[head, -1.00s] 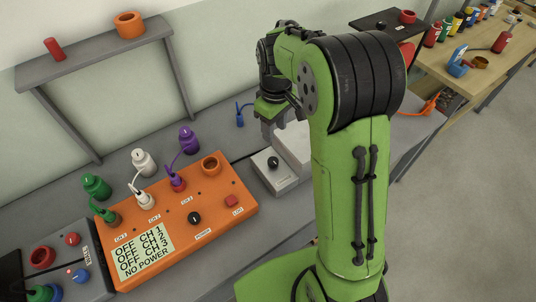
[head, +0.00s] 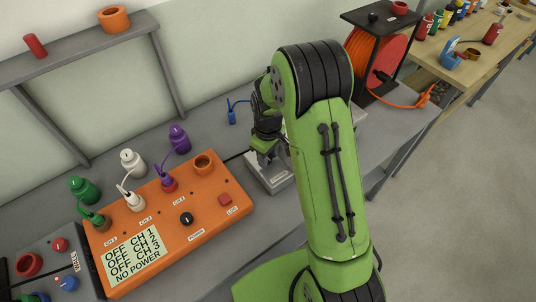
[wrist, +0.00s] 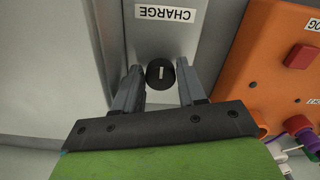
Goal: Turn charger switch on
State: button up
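The charger switch is a black round knob (wrist: 160,74) with a short white mark, on a grey box (wrist: 160,45) labelled CHARGE. In the wrist view my gripper (wrist: 160,88) is open, with one finger on each side of the knob and a gap at both sides. I cannot tell how far the fingertips are above the panel. In the head view my gripper (head: 268,160) is over the grey charger box (head: 270,185), and my arm hides the knob and part of the box.
An orange panel (head: 225,235) with a POWER knob (head: 187,218), a red LOG button (head: 225,199) and plugged bottles stands left of the charger. Its screen reads OFF for its channels and NO POWER. A red-orange cable reel (head: 370,62) stands at the back right.

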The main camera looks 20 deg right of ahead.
jog(key=c, duration=0.6)
jog(key=shift+m, duration=0.4)
jog(key=m, duration=0.3)
jog(key=shift+m, duration=0.4)
jog(key=m+b, duration=0.1)
jog(key=m, duration=0.3)
jog(key=shift+a+m, duration=0.15)
jog(key=shift+m, duration=0.15)
jog(key=m, duration=0.8)
jog(key=shift+w+a+r+m, duration=0.1)
jog(key=shift+w+m, duration=0.05)
jog(key=shift+m, duration=0.15)
